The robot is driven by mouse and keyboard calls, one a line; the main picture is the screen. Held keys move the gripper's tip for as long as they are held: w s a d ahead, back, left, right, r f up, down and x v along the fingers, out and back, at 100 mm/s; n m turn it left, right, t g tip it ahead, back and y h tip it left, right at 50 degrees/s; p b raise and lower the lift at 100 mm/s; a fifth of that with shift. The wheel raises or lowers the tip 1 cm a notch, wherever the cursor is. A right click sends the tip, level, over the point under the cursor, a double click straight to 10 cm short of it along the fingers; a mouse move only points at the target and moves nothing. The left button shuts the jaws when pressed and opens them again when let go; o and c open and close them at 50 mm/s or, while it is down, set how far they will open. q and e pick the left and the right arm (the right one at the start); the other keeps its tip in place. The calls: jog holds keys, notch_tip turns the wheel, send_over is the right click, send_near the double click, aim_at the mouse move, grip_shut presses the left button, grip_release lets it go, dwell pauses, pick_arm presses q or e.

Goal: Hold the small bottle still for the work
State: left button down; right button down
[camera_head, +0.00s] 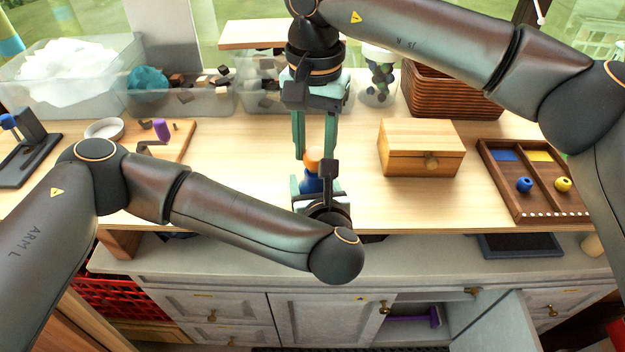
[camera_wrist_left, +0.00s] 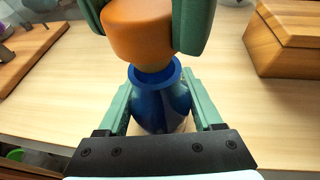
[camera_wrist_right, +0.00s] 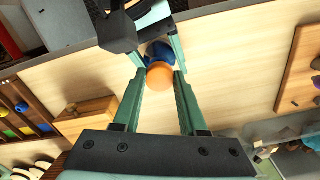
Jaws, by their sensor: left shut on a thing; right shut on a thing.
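The small bottle is blue and round-bellied with a wide rim; it shows in the head view (camera_head: 311,185), the left wrist view (camera_wrist_left: 160,104) and the right wrist view (camera_wrist_right: 158,50). My left gripper (camera_head: 318,196) is shut on its body, one finger on each side. An orange stopper (camera_head: 314,158) is over the mouth, its paler lower end at the rim in the left wrist view (camera_wrist_left: 138,32). I cannot tell how deep it sits. My right gripper (camera_head: 314,150) comes from above and is shut on the stopper (camera_wrist_right: 159,76). The bottle's base is mostly hidden.
A wooden box (camera_head: 421,150) stands right of the bottle, and a divided tray (camera_head: 530,195) with blue and yellow pieces is farther right. A wicker basket (camera_head: 450,92) and clear bins (camera_head: 180,100) line the back. A board (camera_head: 180,140) lies left. Tabletop beside the bottle is clear.

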jog(key=shift+f, duration=1.05)
dwell(0.6)
jog(key=shift+c, duration=1.8)
grip_release()
jog(key=shift+r, duration=0.1)
pick_arm(q)
grip_release()
pick_arm(e)
notch_tip(320, 180, up, 12)
